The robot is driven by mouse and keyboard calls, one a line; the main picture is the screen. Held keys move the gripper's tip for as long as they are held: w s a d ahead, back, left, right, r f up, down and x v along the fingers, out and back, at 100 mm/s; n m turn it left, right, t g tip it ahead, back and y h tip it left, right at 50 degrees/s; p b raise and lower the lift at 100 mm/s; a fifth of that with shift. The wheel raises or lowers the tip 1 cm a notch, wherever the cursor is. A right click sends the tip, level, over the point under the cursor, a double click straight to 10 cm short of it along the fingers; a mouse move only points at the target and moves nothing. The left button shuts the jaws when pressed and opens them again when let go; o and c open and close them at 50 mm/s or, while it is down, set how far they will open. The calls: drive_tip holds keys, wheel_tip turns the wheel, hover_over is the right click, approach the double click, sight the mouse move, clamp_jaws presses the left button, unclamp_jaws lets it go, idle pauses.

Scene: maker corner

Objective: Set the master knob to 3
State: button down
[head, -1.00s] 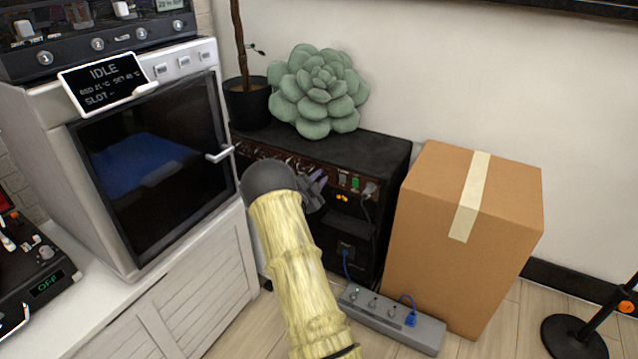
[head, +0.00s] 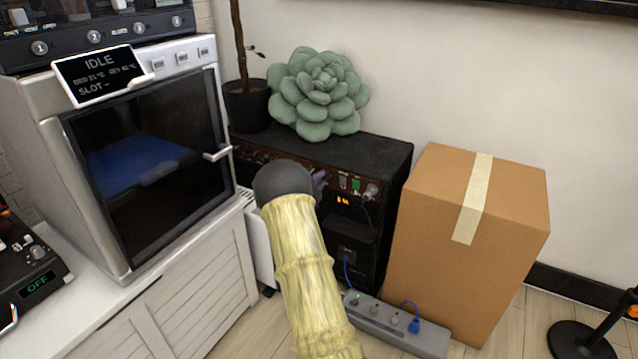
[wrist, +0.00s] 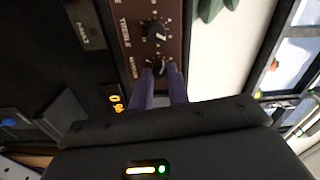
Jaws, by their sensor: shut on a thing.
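The black amplifier (head: 375,155) stands on the floor against the wall, with a brown control strip along its upper front. In the wrist view, the master knob (wrist: 160,67) is on this strip (wrist: 124,45), a dark knob with a pale pointer mark. The two purple fingers of my gripper (wrist: 161,78) are shut on its sides. The number its pointer faces is too small to read. The treble knob (wrist: 156,31) is beside it. In the head view my gripper (head: 320,181) is at the strip, and my arm hides the knob.
A green succulent cushion (head: 318,92) and a potted plant (head: 247,104) sit on the amplifier.

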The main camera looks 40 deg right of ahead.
drive_tip(key=shift+f, duration=0.15)
drive_tip(key=c, duration=1.3)
unclamp_jaws()
drive_tip(key=shift+c, duration=0.2)
drive_tip(key=shift+a, duration=0.1)
drive_tip(key=p+v, duration=0.6)
drive_tip(key=v, duration=1.1)
drive_tip(key=shift+s, duration=0.2)
drive_tip(key=shift+a, duration=0.1)
